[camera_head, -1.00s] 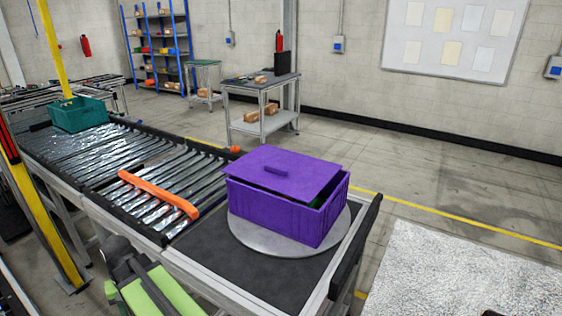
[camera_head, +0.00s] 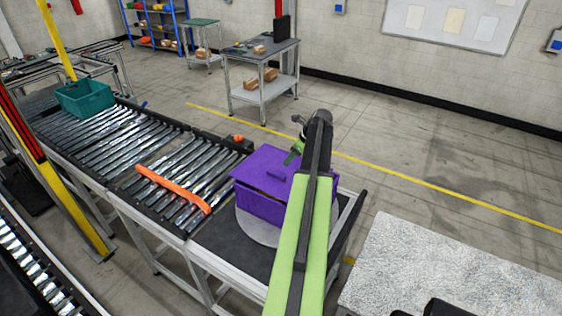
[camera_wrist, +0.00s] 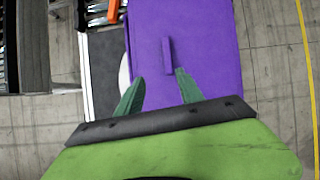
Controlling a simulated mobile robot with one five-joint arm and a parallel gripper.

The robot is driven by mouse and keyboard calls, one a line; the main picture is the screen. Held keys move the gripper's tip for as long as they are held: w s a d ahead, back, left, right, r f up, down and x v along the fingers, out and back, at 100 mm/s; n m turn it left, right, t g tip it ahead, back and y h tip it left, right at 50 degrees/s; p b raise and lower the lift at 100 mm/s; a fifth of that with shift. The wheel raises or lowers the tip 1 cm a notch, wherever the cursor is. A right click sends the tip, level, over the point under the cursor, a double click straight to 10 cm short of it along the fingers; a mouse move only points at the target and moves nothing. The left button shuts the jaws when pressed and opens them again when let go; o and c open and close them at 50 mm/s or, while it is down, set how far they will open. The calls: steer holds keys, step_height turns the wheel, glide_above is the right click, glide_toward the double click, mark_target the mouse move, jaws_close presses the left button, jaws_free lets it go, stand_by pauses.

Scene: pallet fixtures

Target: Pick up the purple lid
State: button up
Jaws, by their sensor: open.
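The purple lid (camera_head: 268,170) lies on top of a purple crate (camera_head: 258,203), a little askew, with a raised handle bar in its middle. My arm crosses in front of the right part of the crate and hides it. My gripper (camera_head: 297,150) is above the lid's far right side. In the wrist view the lid (camera_wrist: 203,45) and its handle (camera_wrist: 167,55) lie just ahead of my gripper (camera_wrist: 158,88). The two green fingers are spread apart with nothing between them. I cannot tell the exact height above the lid.
The crate stands on a round grey turntable (camera_head: 252,229) at the end of a roller conveyor (camera_head: 112,140). An orange bar (camera_head: 172,189) lies across the rollers. A teal crate (camera_head: 86,98) is farther left. A workbench (camera_head: 262,62) stands behind, with open floor between.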

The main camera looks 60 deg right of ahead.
steer(key=s+d+r+m, duration=0.1)
steer(key=s+d, duration=0.1)
steer(key=b, duration=1)
glide_toward(277, 174)
steer(key=f, duration=0.3)
steer(key=shift+w+f, duration=0.25)
steer(key=shift+w, duration=0.1)
steer(key=shift+w+f+b, duration=0.25)
steer(key=shift+f+b, duration=0.05)
steer(key=shift+b, duration=0.1)
steer(key=shift+w+r, duration=0.1)
steer(key=shift+w, duration=0.05)
steer(key=b+x, duration=0.4)
steer(key=x, duration=0.1)
steer(key=shift+w, duration=0.3)
steer(key=shift+r, duration=0.25)
steer(key=shift+f, duration=0.1)
steer(key=shift+c, duration=0.2)
